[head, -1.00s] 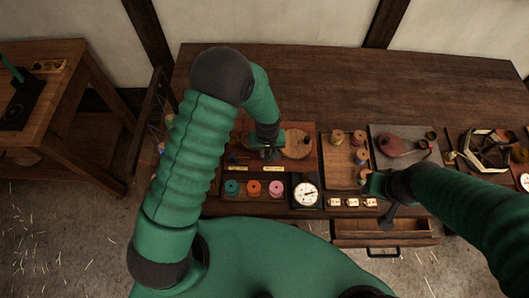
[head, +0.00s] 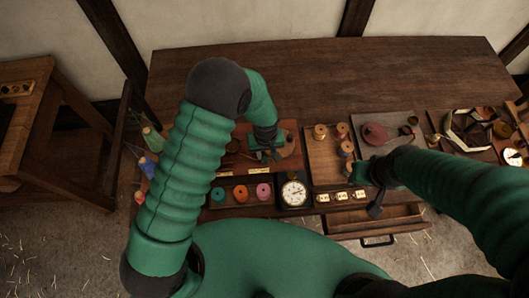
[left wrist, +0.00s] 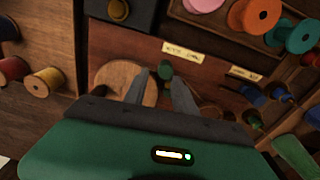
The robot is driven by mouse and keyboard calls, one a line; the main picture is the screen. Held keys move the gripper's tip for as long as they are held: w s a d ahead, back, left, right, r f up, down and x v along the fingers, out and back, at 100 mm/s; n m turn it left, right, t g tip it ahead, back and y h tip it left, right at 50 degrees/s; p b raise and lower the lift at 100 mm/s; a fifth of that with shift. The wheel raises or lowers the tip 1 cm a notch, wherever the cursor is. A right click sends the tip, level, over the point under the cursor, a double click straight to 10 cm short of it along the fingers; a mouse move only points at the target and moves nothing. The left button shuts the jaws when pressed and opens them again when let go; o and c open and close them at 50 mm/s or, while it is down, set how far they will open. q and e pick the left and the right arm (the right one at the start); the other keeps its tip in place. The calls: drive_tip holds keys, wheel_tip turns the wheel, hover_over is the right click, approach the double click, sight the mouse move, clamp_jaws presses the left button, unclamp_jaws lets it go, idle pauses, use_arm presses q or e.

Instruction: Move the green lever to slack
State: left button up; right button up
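A small green knob (left wrist: 165,72), apparently the top of the green lever, shows in the left wrist view on a reddish-brown board (left wrist: 215,80). Two pale labels lie nearby, one left (left wrist: 183,51) and one right (left wrist: 245,74); their writing is too small to read. My left gripper (left wrist: 162,78) is open, its fingers apart, with the knob between the tips in the picture; I cannot tell whether they touch it. In the head view my left gripper (head: 266,155) hides the lever. My right gripper (head: 358,175) is over the spool tray; its fingers are unclear.
A round wooden disc (left wrist: 125,82) is beside the lever. Coloured spools (head: 240,193) and a dial (head: 294,193) sit along the near edge. A drawer (head: 375,218) stands open below the bench. Cones of twine (head: 150,138) stand left. The bench's back (head: 320,80) is clear.

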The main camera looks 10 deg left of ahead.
use_arm(q)
drive_tip(key=shift+s+d+r, duration=0.1)
drive_tip(key=shift+s, duration=0.15)
drive_tip(key=r+p, duration=0.6)
drive_tip(key=r, duration=0.1)
drive_tip(key=shift+a+r, duration=0.1)
drive_tip(key=shift+a, duration=0.15)
